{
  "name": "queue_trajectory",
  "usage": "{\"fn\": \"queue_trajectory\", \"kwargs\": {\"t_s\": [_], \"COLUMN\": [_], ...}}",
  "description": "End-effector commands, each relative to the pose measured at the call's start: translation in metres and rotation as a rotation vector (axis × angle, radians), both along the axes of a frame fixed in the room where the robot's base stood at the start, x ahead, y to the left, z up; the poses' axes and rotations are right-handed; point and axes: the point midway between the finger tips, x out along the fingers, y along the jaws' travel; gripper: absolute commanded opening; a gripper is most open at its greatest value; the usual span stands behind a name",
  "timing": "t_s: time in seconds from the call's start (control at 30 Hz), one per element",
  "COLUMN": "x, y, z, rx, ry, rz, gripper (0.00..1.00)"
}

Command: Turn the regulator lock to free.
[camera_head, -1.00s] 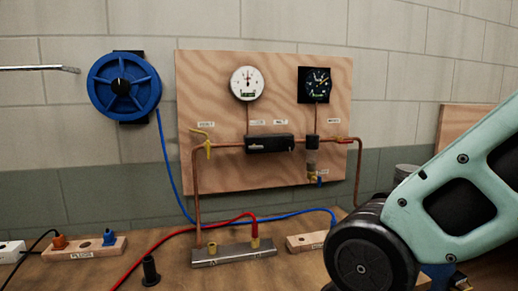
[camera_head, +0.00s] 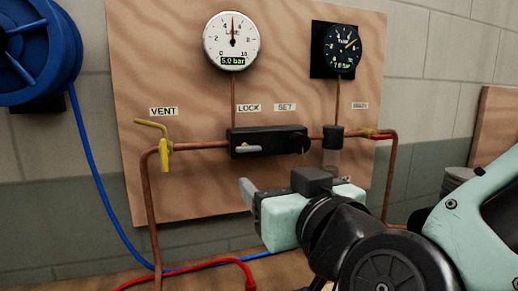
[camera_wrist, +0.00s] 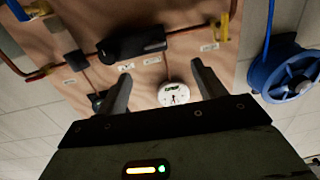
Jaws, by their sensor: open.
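The regulator (camera_head: 268,141) is a black block on the copper pipe, fixed to a wooden board. Its lock, a grey lever (camera_head: 248,148), lies roughly horizontal at the block's left end, under the LOCK label (camera_head: 248,107). A black knob (camera_head: 300,144) sits at the right end, under the SET label. My gripper (camera_head: 250,195) is below and in front of the block, apart from it, partly hidden by its own body. In the wrist view its two fingers stand wide apart and empty (camera_wrist: 162,72). The regulator (camera_wrist: 130,42) appears there beyond the fingertips, upside down.
A white line gauge (camera_head: 231,41) reads 5.0 bar; a black tank gauge (camera_head: 341,48) is to its right. A yellow vent valve (camera_head: 165,155) is left of the regulator. A blue reel (camera_head: 40,45) hangs at far left. Hoses cross the bench below.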

Motion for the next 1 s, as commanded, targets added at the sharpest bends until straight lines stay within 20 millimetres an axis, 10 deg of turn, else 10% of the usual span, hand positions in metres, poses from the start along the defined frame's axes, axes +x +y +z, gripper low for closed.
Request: {"fn": "queue_trajectory", "kwargs": {"t_s": [1.0], "x": [0.077], "y": [0.016], "z": [0.007], "rx": [0.003], "ry": [-0.033], "rz": [-0.036], "gripper": [0.69]}}
